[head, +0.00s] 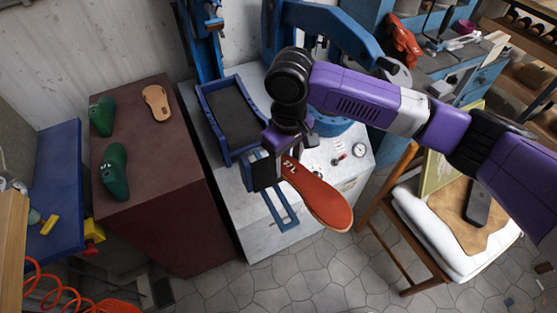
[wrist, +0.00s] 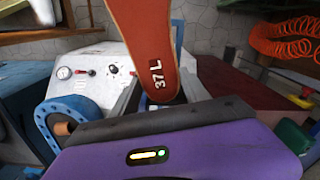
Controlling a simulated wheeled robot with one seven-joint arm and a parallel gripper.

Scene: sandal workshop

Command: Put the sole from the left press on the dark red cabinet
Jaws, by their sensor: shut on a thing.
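My gripper (head: 277,163) is shut on the heel end of an orange-red sole (head: 318,197), which sticks out to the lower right above the front of the press. In the wrist view the sole (wrist: 147,50) carries the mark "37 L" and rises away from the jaws. The left press (head: 245,175) has a pale body and a blue tray with a dark pad; my arm hides part of it. The dark red cabinet (head: 165,225) stands left of the press.
A blue bench (head: 55,190) stands at the far left, with a coiled orange hose (head: 60,290) in front. A chair with a white cushion (head: 450,235) stands at the right. Blue frame parts rise behind the press.

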